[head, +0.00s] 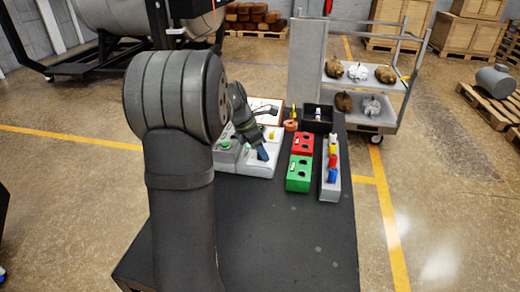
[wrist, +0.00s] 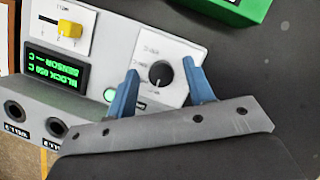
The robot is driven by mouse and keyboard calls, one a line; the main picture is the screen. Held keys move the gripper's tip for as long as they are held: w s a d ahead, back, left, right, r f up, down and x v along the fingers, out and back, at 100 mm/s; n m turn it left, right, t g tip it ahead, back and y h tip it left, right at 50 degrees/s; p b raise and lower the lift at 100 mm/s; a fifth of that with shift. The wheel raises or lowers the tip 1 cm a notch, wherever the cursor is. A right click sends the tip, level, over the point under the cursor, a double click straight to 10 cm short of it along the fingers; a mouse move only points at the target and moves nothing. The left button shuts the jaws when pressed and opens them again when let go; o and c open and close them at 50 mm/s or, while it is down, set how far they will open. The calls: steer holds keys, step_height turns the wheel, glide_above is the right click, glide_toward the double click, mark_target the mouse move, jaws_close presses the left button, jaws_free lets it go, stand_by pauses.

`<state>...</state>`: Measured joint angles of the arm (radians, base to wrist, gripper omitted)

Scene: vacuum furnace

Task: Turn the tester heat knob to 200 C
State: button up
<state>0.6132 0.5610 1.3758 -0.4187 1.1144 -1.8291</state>
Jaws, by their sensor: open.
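The black tester heat knob (wrist: 160,74) sits on the white sloped face of the tester (wrist: 140,38) in the wrist view. A pale pointer mark shows on the knob, near its lower edge in the picture; the dial print is too small to read. My gripper (wrist: 162,80) is open, with its blue fingers on either side of the knob and apart from it. In the head view my gripper (head: 262,153) is over the white tester (head: 258,167), and the knob cannot be made out there. A green-lit display (wrist: 58,70) reads "BLOCK 050 C" and "SENSOR --- C", upside down.
Red (head: 302,143) and green (head: 299,173) blocks with holes and a grey rack (head: 330,190) of coloured items stand to the right. The front of the black table (head: 285,240) is clear.

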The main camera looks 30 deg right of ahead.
steer(key=c, duration=1)
